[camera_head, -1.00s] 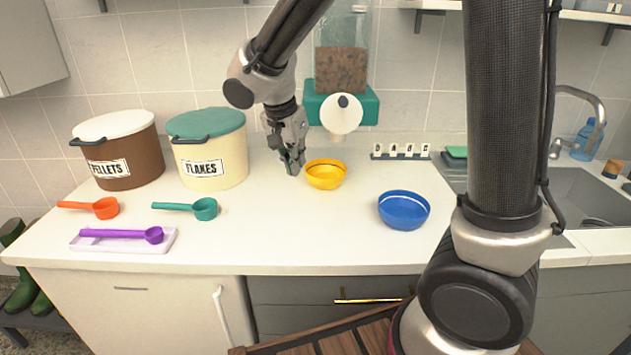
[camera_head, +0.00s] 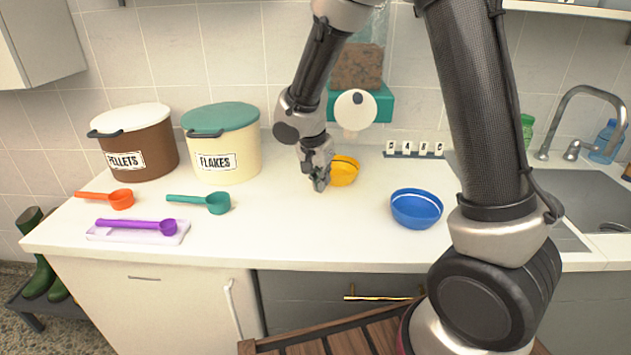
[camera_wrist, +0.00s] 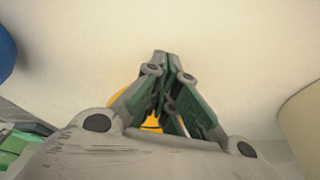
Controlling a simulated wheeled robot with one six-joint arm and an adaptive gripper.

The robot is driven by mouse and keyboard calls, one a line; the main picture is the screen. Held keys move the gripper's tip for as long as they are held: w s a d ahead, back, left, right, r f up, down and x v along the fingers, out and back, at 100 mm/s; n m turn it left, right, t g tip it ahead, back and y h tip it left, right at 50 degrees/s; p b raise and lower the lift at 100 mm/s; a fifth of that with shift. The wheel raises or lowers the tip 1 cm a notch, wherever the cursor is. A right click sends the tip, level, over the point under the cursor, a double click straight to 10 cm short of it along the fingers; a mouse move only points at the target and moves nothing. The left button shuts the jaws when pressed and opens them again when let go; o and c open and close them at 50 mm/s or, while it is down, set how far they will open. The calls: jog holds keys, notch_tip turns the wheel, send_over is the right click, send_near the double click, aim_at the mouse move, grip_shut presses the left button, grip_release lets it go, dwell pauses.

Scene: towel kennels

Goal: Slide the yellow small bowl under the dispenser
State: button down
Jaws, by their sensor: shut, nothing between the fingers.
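The yellow small bowl (camera_head: 346,170) stands upright on the counter, below the dispenser's spout in the head view. I cannot tell whether it is directly under it. The dispenser has a clear hopper of brown pellets (camera_head: 358,68), a teal base (camera_head: 380,104) and a round white front (camera_head: 354,109). My gripper (camera_head: 320,184) is shut and empty, low over the counter at the bowl's front left. It hides the bowl's left side; contact is unclear. In the wrist view the closed fingers (camera_wrist: 162,62) show, with a bit of yellow bowl (camera_wrist: 151,122) behind them.
A blue bowl (camera_head: 416,208) stands to the right. A flakes bin (camera_head: 222,150) and a pellets bin (camera_head: 140,145) stand at the left. Teal (camera_head: 216,203), orange (camera_head: 122,199) and purple (camera_head: 165,227) scoops lie in front. The counter's front middle is clear.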

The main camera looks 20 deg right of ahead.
jog(key=shift+w+d, duration=0.15)
jog(key=shift+d, duration=0.05)
jog(key=shift+w+d, duration=1.35)
jog(key=shift+d, duration=0.1)
